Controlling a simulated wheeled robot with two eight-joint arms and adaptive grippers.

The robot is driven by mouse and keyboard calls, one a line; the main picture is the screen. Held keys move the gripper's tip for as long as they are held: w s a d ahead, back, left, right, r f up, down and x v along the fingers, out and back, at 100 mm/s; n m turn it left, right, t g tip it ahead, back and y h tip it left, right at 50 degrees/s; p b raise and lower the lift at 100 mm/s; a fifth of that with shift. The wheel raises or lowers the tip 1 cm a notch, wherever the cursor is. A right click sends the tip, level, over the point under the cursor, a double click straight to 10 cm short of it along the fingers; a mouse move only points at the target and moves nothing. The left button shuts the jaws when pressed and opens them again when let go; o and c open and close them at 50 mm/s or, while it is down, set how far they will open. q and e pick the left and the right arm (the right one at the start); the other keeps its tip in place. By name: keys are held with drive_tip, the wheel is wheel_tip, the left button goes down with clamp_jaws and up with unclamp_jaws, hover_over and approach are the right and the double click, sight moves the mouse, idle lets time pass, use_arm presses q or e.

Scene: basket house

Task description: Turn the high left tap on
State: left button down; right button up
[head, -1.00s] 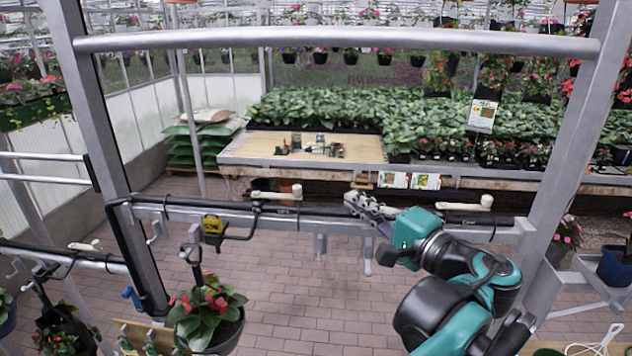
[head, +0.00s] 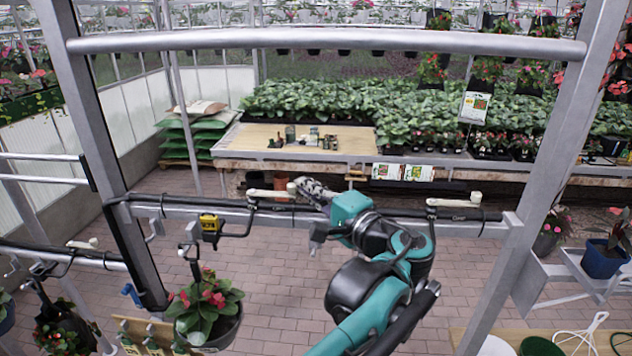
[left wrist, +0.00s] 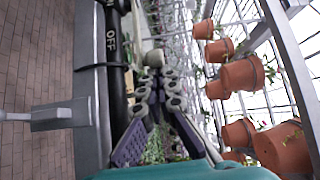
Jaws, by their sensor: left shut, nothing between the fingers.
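The left tap on the front pipe has a long cream handle (head: 268,194) with a rounded end, lying along the pipe. My left gripper (head: 304,186) is shut and empty, its tips close to the handle's right end. In the left wrist view the tap's rounded end (left wrist: 154,58) shows just beyond the fingertips (left wrist: 156,76). I cannot tell whether they touch. "OFF" is printed on the black pipe (left wrist: 112,45) beside it. My right gripper is not in view.
A grey frame with a top bar (head: 330,39) and side posts surrounds the pipe. A yellow tag (head: 210,223) and a hanging flower pot (head: 212,328) are at the left. Another tap (head: 82,243) is on the left rack. A planting table (head: 235,142) stands behind.

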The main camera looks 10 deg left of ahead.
use_arm(q)
drive_tip(key=shift+w+f, duration=0.15)
drive_tip(key=shift+w, duration=0.1)
drive_tip(key=shift+s, duration=0.15)
drive_tip(key=shift+s, duration=0.15)
drive_tip(key=shift+s+m+t+h, duration=0.1)
drive_tip(key=shift+m+t+h, duration=0.2)
drive_tip(key=shift+t, duration=0.1)
